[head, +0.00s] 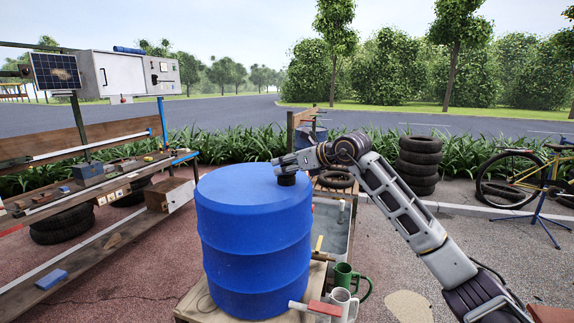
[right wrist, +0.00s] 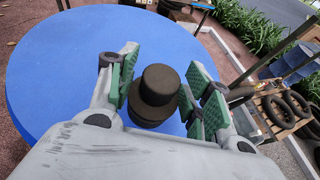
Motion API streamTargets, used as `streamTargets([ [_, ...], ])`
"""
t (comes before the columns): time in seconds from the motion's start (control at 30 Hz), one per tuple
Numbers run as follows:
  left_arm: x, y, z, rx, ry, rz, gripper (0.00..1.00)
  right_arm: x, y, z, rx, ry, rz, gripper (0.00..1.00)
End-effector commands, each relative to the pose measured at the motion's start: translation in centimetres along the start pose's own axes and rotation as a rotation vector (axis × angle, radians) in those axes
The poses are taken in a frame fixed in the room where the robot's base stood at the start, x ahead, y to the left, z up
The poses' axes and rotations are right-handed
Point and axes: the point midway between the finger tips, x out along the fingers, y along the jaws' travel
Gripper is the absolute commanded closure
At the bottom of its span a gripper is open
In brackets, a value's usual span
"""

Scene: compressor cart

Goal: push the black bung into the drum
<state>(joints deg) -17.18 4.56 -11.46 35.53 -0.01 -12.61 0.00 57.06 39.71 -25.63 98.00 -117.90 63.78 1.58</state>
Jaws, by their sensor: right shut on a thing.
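A blue drum (head: 252,235) stands upright in the middle of the head view, and its round top (right wrist: 60,60) fills much of the right wrist view. My right gripper (head: 284,163) is over the right part of the drum's top. The black bung (head: 287,180) is directly under it, at the drum's top surface. In the right wrist view the bung (right wrist: 160,85) is a stepped black cylinder between the green finger pads of my right gripper (right wrist: 160,92), which is shut on it. The bung's lower end and any opening beneath it are hidden. My left gripper is not in view.
The drum stands on a wooden pallet (head: 190,308). A long workbench (head: 100,185) with tools is at the left; stacked tyres (head: 419,160) and a bicycle (head: 515,175) are at the back right.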

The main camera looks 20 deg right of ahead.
Motion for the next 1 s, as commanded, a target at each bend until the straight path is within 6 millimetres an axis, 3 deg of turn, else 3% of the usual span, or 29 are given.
streamTargets([
  [1.0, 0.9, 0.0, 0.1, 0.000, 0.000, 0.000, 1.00, 0.5, 0.0, -1.2, 0.000, 0.003, 0.001, 0.74],
])
